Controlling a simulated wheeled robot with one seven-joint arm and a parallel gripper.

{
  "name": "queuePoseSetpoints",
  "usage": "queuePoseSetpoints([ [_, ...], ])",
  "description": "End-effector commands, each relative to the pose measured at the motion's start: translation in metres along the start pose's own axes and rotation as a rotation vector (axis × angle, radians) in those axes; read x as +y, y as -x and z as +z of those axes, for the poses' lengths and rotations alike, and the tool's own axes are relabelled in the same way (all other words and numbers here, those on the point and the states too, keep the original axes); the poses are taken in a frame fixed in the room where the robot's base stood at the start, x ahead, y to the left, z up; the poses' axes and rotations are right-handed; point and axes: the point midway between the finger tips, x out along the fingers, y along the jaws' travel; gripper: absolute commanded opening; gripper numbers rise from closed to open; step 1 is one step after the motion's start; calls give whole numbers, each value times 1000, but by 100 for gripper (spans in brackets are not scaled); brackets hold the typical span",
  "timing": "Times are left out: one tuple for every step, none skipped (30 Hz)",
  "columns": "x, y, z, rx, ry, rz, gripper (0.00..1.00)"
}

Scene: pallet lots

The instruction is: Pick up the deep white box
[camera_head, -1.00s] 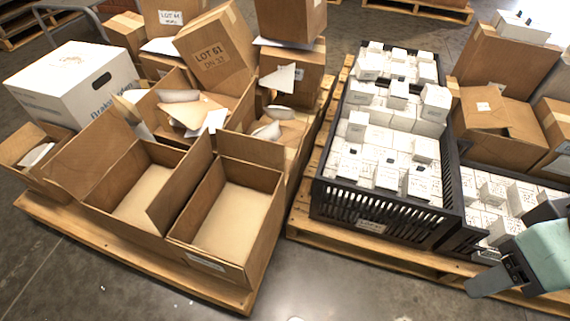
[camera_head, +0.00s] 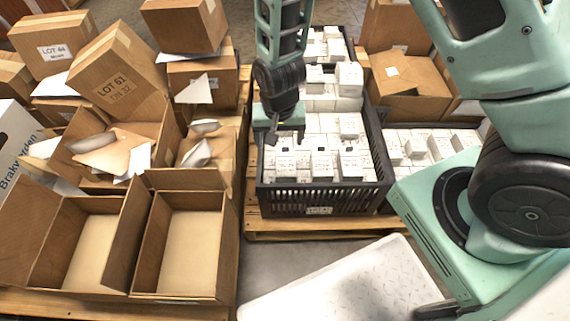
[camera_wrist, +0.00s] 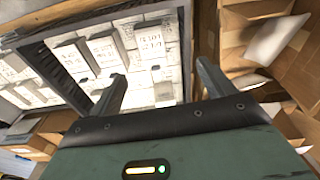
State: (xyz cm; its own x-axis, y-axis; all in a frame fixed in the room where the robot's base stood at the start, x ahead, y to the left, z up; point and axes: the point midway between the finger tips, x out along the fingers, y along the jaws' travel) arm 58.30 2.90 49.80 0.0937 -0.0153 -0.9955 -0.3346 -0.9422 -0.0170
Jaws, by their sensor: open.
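Many small white boxes with printed labels are packed in a black slatted crate (camera_head: 318,198). Some stand higher than others, such as one at the back right (camera_head: 349,78) and one in the front row (camera_head: 350,163). I cannot tell which one is the deep one. My gripper (camera_head: 272,137) hangs over the front left part of the crate, pointing down, and hides some boxes behind it. In the wrist view my gripper (camera_wrist: 160,78) has its fingers apart with nothing held, and labelled white boxes (camera_wrist: 155,40) lie beyond the tips.
Open cardboard cartons (camera_head: 192,245) stand on a pallet at the left, with stacked cartons (camera_head: 118,72) behind. A large white box (camera_head: 18,150) shows at the left edge. More white boxes (camera_head: 418,145) sit right of the crate. My arm covers the right side.

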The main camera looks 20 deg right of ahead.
Motion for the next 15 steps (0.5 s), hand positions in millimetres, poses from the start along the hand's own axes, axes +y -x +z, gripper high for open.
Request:
queuePoseSetpoints([
  [4,-4,-4,10,-19,11,82],
  [5,-7,-6,15,-28,15,82],
  [7,-10,-8,20,-37,19,82],
  [8,-13,-9,23,-42,21,82],
  [9,-16,-10,25,-46,23,82],
  [10,-21,-11,27,-50,24,82],
  [10,-26,-11,28,-51,25,82],
  [10,-31,-11,28,-52,25,82],
  [11,-39,-12,27,-53,25,82],
  [11,-45,-11,27,-53,25,82],
  [11,-52,-12,27,-52,25,82],
  [11,-61,-12,27,-52,25,82],
  [12,-67,-12,26,-52,25,82],
  [12,-73,-12,26,-52,25,82],
  [12,-82,-12,26,-52,25,82],
])
